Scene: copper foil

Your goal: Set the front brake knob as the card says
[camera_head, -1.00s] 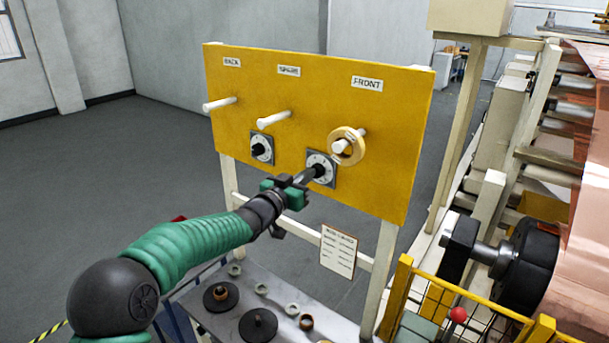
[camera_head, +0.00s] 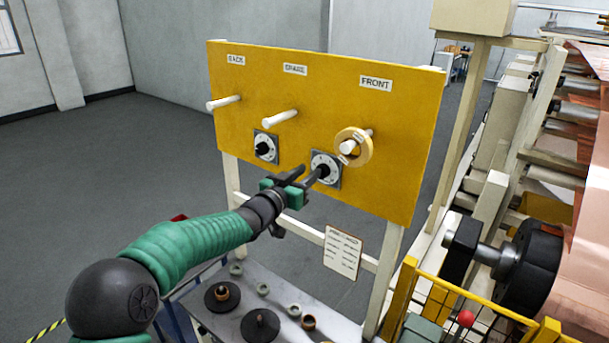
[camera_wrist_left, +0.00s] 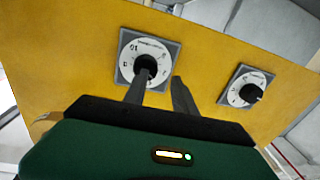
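The front brake knob (camera_head: 323,171) is a black knob on a white dial with a grey square plate, under the FRONT label (camera_head: 376,84) on the yellow panel. My left gripper (camera_head: 312,171) is at this dial, its fingers pointing at the panel. In the left wrist view the fingers (camera_wrist_left: 161,80) stand apart; one overlaps the knob (camera_wrist_left: 147,66) and the other is beside it, over bare panel. I cannot tell whether they touch the knob. The card (camera_head: 342,252) hangs below the panel; its writing is too small to read. My right gripper is not in view.
A second dial (camera_head: 265,147) sits to the left on the panel (camera_head: 236,120). White pegs (camera_head: 280,118) stick out above, and a tan ring (camera_head: 364,158) hangs on the front peg. A table (camera_head: 290,278) with discs and rings stands below. Copper foil machinery (camera_head: 520,262) is at the right.

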